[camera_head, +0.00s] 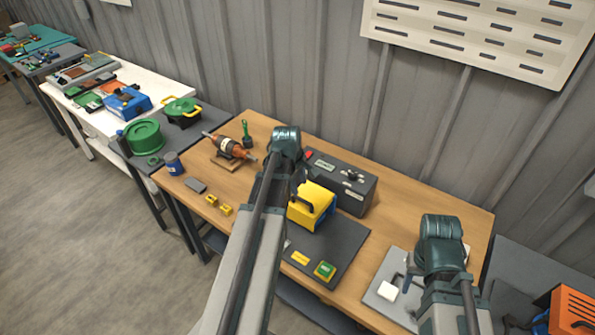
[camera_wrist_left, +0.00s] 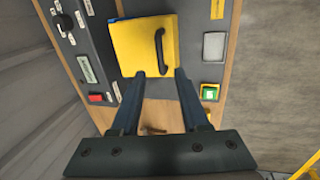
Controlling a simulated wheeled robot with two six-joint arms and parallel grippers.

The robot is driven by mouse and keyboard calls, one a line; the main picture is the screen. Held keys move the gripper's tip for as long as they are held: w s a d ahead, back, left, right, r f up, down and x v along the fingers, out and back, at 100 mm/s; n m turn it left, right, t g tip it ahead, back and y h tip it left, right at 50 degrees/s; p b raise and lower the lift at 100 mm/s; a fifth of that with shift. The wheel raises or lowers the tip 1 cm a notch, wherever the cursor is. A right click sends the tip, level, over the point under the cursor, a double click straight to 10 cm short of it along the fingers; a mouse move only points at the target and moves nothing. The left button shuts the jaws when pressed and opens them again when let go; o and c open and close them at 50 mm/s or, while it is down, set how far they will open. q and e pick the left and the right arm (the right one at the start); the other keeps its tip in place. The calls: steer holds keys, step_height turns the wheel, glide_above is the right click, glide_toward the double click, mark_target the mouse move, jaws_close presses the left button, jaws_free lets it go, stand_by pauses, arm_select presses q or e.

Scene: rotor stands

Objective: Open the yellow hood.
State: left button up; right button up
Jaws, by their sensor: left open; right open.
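The yellow hood (camera_head: 318,206) is a box-like cover with a dark handle; it looks closed and sits on the dark mat, partly behind my left arm. In the left wrist view the hood (camera_wrist_left: 132,45) lies ahead with its handle (camera_wrist_left: 160,50) upright in the picture. My left gripper (camera_head: 298,181) is open, with its fingertips (camera_wrist_left: 161,73) apart at the hood's near edge, in line with the handle; nothing is between them. Whether they touch the hood I cannot tell. My right gripper (camera_head: 407,279) is open, over the grey plate at the right.
A dark grey control box (camera_head: 352,190) stands right behind the hood. A white block (camera_head: 388,291) sits on the grey plate (camera_head: 374,300). An orange rotor (camera_head: 229,147) stands at left.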

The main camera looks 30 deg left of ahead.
mark_target(302, 199)
arm_select(q)
steer(key=b+x, duration=1)
steer(key=shift+a, duration=0.3)
steer(key=shift+r, duration=0.1)
jaws_close()
